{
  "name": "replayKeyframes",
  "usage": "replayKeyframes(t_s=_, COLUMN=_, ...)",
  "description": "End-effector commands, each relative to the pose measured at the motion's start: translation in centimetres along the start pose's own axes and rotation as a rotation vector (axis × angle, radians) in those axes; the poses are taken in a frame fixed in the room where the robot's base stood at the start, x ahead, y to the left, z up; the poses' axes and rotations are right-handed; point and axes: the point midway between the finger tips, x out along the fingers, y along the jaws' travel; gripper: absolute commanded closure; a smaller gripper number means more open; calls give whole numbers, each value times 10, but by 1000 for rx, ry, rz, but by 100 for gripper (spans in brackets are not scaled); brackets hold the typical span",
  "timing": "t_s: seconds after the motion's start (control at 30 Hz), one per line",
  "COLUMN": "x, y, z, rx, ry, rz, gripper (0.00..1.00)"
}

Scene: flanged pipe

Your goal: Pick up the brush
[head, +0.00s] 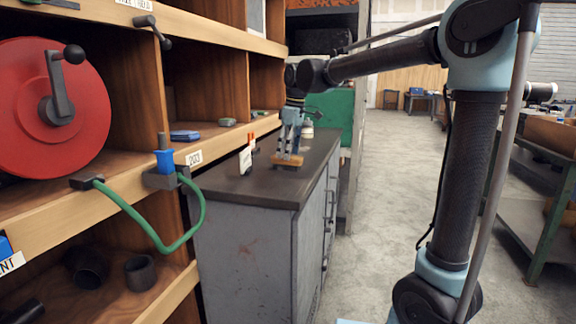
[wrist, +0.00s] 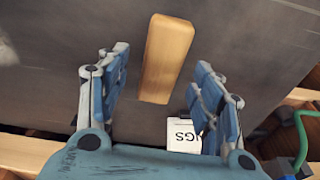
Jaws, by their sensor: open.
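The brush (head: 287,160) is a small light-wood block lying on the dark top of the grey cabinet. In the wrist view the brush (wrist: 168,58) lies lengthwise between and ahead of my fingers. My gripper (head: 290,142) is over the brush and points down at it. In the wrist view my gripper (wrist: 162,84) is open, with one blue finger on each side and a gap beside the wood. I see no finger touching it. The brush's bristles are not visible.
A pale bottle (head: 307,128) stands behind. Wooden shelves with a red reel (head: 50,108) and green hose (head: 150,232) flank the cabinet top (head: 270,192).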

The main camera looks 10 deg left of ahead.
Motion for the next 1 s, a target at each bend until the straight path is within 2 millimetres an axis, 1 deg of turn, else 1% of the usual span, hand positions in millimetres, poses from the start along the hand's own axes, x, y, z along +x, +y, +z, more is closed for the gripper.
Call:
replayKeyframes(t_s=0.03, x=8, y=0, z=-1, rx=0, ry=0, rz=0, gripper=40)
replayKeyframes(t_s=0.1, x=17, y=0, z=-1, rx=0, ry=0, rz=0, gripper=40)
replayKeyframes(t_s=0.2, x=26, y=0, z=-1, rx=0, ry=0, rz=0, gripper=40)
replayKeyframes(t_s=0.3, x=31, y=0, z=-1, rx=0, ry=0, rz=0, gripper=40)
replayKeyframes(t_s=0.5, x=31, y=0, z=-1, rx=0, ry=0, rz=0, gripper=40)
replayKeyframes(t_s=0.53, x=31, y=0, z=-1, rx=0, ry=0, rz=0, gripper=42)
replayKeyframes(t_s=0.73, x=31, y=0, z=-1, rx=0, ry=0, rz=0, gripper=88)
replayKeyframes(t_s=0.77, x=31, y=0, z=-1, rx=0, ry=0, rz=0, gripper=90)
replayKeyframes(t_s=1.0, x=31, y=0, z=-1, rx=0, ry=0, rz=0, gripper=90)
